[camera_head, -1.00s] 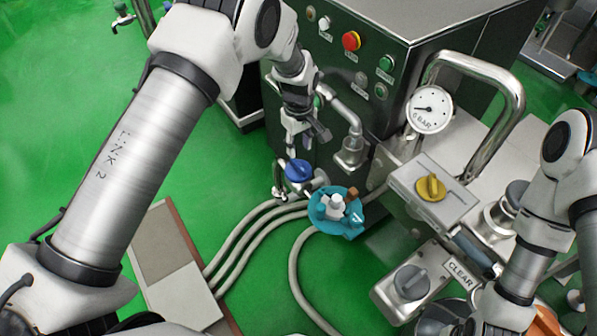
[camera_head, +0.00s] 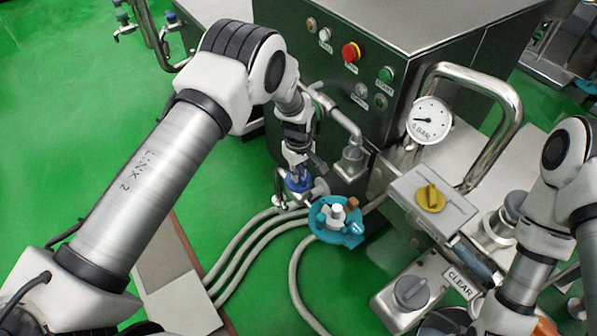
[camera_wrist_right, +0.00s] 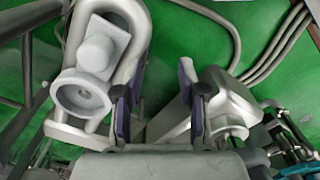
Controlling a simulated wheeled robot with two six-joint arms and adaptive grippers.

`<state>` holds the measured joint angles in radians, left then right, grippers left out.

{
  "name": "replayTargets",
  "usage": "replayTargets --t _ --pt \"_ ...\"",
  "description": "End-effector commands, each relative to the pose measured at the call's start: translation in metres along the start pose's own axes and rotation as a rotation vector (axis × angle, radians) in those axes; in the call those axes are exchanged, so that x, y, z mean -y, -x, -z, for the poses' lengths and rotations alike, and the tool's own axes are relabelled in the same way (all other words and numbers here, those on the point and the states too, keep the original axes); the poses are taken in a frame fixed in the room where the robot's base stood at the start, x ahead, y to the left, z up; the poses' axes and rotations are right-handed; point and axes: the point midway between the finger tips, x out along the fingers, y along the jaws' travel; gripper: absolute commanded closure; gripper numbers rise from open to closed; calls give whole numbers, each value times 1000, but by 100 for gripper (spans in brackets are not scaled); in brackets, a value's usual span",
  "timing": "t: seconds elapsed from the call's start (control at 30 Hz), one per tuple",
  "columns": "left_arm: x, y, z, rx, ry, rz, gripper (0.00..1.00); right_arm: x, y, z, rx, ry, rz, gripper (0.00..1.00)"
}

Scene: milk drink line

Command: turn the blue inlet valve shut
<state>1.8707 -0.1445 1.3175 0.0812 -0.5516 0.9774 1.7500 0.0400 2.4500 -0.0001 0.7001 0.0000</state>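The blue inlet valve (camera_head: 298,184) has a blue knob on a metal pipe fitting, low in front of the steel cabinet in the head view. My left gripper (camera_head: 299,173) is right above it, its fingers reaching down to the knob and partly covering it. Whether the fingers are closed on the knob is too small to tell. My right gripper (camera_wrist_right: 161,80) is open in the right wrist view, with a gap between its two dark pads and nothing held there.
A teal fitting (camera_head: 351,238) with a white cap sits just right of the valve, with grey hoses (camera_head: 240,246) running across the green floor. A yellow knob (camera_head: 431,198), a pressure gauge (camera_head: 429,120) and a steel hoop (camera_head: 507,101) stand to the right.

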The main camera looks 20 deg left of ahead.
Motion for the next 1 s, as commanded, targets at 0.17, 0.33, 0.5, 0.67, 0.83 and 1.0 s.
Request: replayTargets --t 0.17,0.33,0.5,0.67,0.83,1.0 --pt "0 0 0 0 -8 0 100 0 0 0 0 0 0 60" --pt "0 0 0 0 -46 0 100 0 0 0 0 0 0 60" --pt "0 0 0 0 -128 0 100 0 -1 0 0 0 0 60" --pt "0 0 0 0 -248 0 100 0 -1 0 0 0 0 60" --pt "0 0 0 0 -404 0 100 0 -1 0 0 0 0 60" --pt "0 0 0 0 -566 0 100 0 0 0 0 0 0 60"
